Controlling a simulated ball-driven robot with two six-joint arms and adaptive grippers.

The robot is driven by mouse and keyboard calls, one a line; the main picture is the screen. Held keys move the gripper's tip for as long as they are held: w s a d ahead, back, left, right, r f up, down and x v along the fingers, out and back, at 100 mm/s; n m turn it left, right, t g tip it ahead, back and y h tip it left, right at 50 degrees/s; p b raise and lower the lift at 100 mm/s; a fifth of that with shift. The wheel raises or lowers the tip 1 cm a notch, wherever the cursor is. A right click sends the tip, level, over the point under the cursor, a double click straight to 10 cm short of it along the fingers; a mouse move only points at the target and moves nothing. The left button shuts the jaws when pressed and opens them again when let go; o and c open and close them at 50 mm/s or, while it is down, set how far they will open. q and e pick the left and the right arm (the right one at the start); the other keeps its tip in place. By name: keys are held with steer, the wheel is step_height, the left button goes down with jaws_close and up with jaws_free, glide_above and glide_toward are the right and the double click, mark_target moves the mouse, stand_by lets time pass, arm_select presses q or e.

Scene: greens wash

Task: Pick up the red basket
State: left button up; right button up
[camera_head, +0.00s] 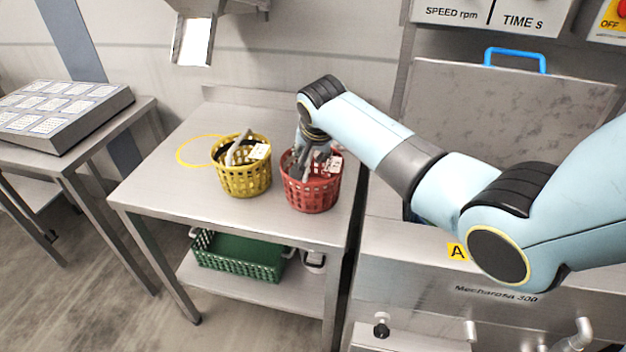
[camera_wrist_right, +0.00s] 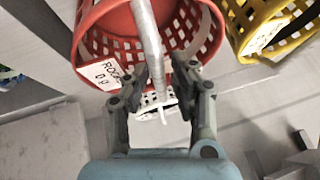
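The red basket (camera_head: 312,194) stands upright on the steel table, right of the yellow basket. In the right wrist view the red basket (camera_wrist_right: 95,45) shows its grey handle and a white label on its side. My right gripper (camera_head: 312,160) is over the red basket, pointing down at its handle. In the right wrist view my right gripper (camera_wrist_right: 160,75) has its fingers apart, one on each side of the handle, with a gap between them. The inside of the red basket is partly hidden by the gripper. My left gripper is not in view.
A yellow basket (camera_head: 242,180) stands close left of the red one, by a yellow ring (camera_head: 186,158). A green crate (camera_head: 236,258) is on the lower shelf. The steel machine (camera_head: 480,268) adjoins on the right. The table's front left (camera_head: 165,190) is clear.

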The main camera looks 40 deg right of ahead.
jaws_close()
steer(key=shift+r, duration=0.1)
stand_by(0.4)
